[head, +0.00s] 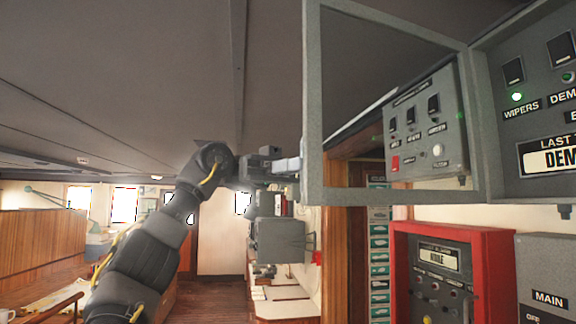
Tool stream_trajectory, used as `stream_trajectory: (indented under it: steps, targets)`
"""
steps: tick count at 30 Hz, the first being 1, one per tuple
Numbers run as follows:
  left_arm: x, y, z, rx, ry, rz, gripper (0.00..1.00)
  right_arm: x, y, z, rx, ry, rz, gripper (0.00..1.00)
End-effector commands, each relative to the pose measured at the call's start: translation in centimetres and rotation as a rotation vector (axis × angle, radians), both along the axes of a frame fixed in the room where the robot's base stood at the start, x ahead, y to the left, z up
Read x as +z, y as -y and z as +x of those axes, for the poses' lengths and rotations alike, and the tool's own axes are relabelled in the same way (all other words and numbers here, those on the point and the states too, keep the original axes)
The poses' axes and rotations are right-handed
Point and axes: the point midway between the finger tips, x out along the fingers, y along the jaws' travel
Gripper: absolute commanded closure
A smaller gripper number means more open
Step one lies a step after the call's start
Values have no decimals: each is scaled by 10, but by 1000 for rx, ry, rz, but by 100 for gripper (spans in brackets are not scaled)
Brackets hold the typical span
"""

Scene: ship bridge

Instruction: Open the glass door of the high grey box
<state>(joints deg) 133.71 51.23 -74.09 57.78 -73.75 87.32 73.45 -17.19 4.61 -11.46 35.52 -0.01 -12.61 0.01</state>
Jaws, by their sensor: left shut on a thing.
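The high grey box (492,75) is at the upper right, with switches, a green light and labels such as WIPERS on its face. Its glass door (312,110), a grey frame around a clear pane, stands swung out to the left from the box's left edge. My left arm reaches up from the lower left. My left gripper (290,167) is at the door's free left edge, shut on it near the lower corner. The exact contact is small and partly hidden by the gripper. My right gripper is out of view.
Another grey switch panel (428,128) shows through the door's pane. Below are a red-framed panel (500,265) and a grey box labelled MAIN (548,260). A white-topped counter (284,308) and another grey box (278,241) stand farther back. The wooden floor (222,300) at lower middle is clear.

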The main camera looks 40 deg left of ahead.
Motion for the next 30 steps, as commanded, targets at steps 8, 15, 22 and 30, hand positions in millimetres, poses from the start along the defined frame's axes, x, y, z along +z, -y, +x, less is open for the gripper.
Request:
stream_trajectory:
  steps: [8,15,22,30]
  targets:
    - [0,2,2,4,-2,4,70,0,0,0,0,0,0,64]
    - [-1,0,1,5,-4,4,70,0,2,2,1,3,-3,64]
    - [-1,0,1,4,-3,3,70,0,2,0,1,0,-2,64]
    - [-1,1,1,1,-3,3,70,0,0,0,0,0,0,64]
